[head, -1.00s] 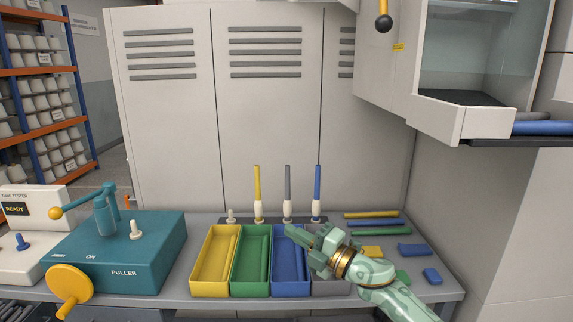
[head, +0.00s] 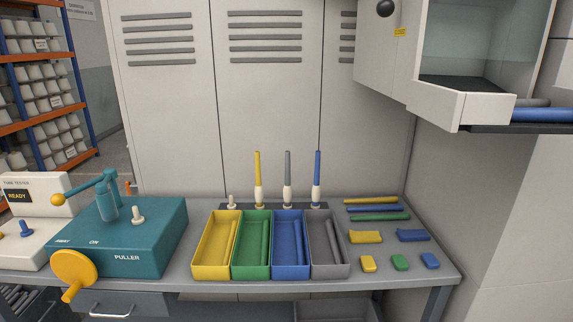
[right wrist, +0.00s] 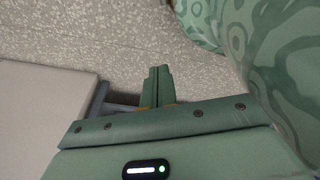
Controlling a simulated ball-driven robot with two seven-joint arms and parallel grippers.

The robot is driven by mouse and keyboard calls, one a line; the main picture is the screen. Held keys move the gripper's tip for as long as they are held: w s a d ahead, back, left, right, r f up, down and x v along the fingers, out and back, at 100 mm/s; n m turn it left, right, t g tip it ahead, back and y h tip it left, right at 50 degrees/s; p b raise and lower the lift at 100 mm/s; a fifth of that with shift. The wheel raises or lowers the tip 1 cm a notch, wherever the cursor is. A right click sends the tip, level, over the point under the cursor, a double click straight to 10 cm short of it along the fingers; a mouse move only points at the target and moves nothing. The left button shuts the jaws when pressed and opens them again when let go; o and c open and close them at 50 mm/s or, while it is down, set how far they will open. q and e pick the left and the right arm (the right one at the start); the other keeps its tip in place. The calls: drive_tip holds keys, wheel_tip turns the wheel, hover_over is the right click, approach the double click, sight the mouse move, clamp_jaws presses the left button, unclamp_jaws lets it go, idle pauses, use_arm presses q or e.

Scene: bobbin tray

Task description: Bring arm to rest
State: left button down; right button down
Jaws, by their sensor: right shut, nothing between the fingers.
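In the head view neither arm shows now. My right gripper (right wrist: 160,85) shows in the right wrist view, its two green fingers together with nothing between them. It is over speckled floor, beside a pale flat surface on the left and clear of the bench items. A large green patterned part of my own body is at the upper right of that view. My left gripper is not in any view.
The bench holds a yellow tray (head: 199,262), a green tray (head: 238,272), a blue tray (head: 279,272) and a grey tray (head: 322,271). The teal puller (head: 150,235) stands left. Upright rods on bobbins stand behind the trays. An open cabinet (head: 480,105) overhangs at upper right.

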drive_tip(key=s+d+m+g, duration=0.1)
drive_tip(key=s+g, duration=0.2)
drive_tip(key=s, duration=1.1)
drive_tip(key=shift+s+f+m, duration=0.15)
drive_tip(key=shift+f+m, duration=0.15)
